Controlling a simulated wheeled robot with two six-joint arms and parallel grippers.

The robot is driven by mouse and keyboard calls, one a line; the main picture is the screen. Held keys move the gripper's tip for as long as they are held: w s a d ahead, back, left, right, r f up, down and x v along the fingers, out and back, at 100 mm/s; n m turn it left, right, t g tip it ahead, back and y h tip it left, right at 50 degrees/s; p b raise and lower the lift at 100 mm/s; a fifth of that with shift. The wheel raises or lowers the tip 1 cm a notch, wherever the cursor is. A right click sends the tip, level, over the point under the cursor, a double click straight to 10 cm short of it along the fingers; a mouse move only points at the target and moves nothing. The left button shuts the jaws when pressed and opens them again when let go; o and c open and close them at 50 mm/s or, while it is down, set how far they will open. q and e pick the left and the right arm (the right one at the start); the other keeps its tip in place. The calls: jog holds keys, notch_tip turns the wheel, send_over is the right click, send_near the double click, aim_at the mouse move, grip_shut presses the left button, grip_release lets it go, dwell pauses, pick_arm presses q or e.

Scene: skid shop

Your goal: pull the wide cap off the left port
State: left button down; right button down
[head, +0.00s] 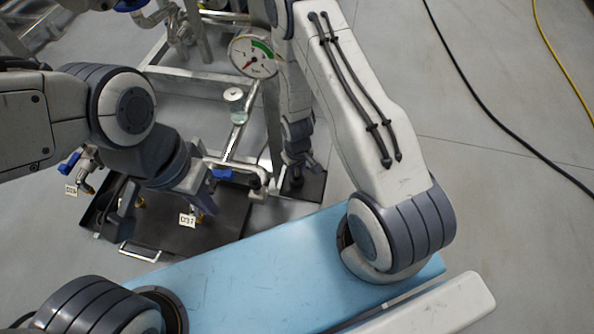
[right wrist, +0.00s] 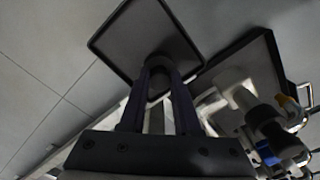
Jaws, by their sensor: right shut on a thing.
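My right gripper (head: 294,168) points down at the right end of the skid, above a small dark tray (head: 313,188). In the right wrist view its two fingers (right wrist: 158,80) are shut on a dark, rounded piece (right wrist: 158,62), which looks like the wide cap. The fingers hide most of it. Behind it is the dark tray. I cannot tell which opening is the left port. My left gripper (head: 165,200) hangs over the larger black tray, near the tag D37 (head: 187,220); its fingertips are unclear.
A pressure gauge (head: 253,56) stands behind the right gripper. A pipe with an elbow (head: 257,183) and a blue-handled valve (head: 222,174) lie close to its left. A black drip tray (head: 222,238) sits below. Cables cross the floor at right.

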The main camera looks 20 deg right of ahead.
jog(key=shift+c, duration=0.3)
grip_release()
jog(key=shift+r, duration=0.15)
notch_tip(320, 180, up, 8)
jog(key=p, duration=0.7)
dwell(0.6)
